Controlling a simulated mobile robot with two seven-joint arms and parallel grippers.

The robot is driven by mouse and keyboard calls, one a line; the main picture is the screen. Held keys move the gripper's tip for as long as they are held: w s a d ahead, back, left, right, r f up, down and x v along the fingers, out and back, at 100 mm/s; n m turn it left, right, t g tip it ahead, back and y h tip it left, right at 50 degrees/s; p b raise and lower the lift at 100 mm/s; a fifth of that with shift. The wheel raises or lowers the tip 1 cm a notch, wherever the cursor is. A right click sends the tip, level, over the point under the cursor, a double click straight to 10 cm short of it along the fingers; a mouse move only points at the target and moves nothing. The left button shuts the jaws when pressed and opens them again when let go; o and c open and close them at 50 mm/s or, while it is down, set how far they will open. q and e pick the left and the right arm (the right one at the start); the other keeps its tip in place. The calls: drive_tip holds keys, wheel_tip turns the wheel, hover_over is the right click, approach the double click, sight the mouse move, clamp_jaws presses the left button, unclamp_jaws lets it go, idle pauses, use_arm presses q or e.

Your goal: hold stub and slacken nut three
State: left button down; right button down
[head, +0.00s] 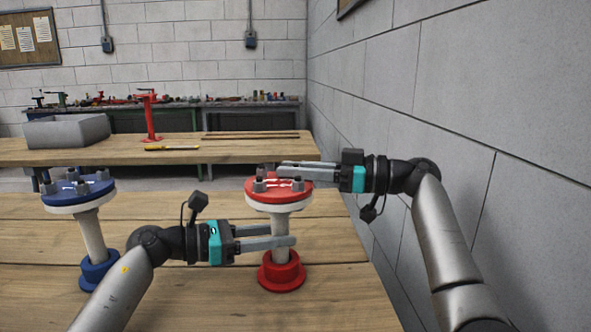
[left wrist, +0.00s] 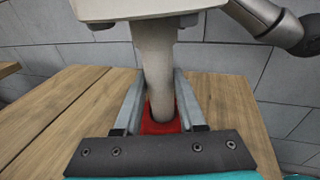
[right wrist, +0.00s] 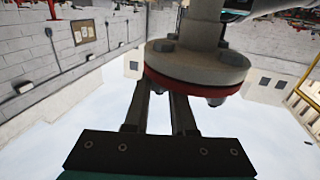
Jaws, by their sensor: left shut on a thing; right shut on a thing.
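The red-topped stub (head: 279,190) stands upright on the near table, with a red flange over a pale one, a white pipe and a red base (head: 282,272). My left gripper (head: 292,242) is shut on the pipe below the flange. In the left wrist view the pipe (left wrist: 155,65) runs between both fingers above the red base (left wrist: 160,123). My right gripper (head: 270,170) reaches in from the right over the flange top and is shut on a nut there, mostly hidden by the fingers. Other nuts (head: 259,186) show on the near rim. In the right wrist view the flange (right wrist: 195,68) is close beyond the fingertips.
A similar blue-topped stub (head: 78,191) stands at the left. A far table holds a grey bin (head: 67,131), a red stand (head: 150,118) and a yellow-handled tool (head: 172,148). A block wall (head: 480,90) is close on the right.

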drive_tip(key=shift+w+d+f+n+g, duration=0.15)
drive_tip(key=shift+n+g, duration=0.4)
drive_tip(key=shift+g, duration=0.3)
drive_tip(key=shift+w+n+g, duration=0.1)
drive_tip(key=shift+n+g, duration=0.45)
drive_tip(key=shift+g, duration=0.3)
drive_tip(key=shift+s+n+g+y, duration=0.3)
drive_tip(key=shift+n+g, duration=0.1)
drive_tip(key=shift+g, duration=0.2)
drive_tip(key=c, duration=0.7)
unclamp_jaws()
drive_tip(key=shift+c, duration=0.2)
drive_tip(key=shift+r, duration=0.2)
wheel_tip(320, 180, up, 10)
drive_tip(key=shift+f, duration=0.1)
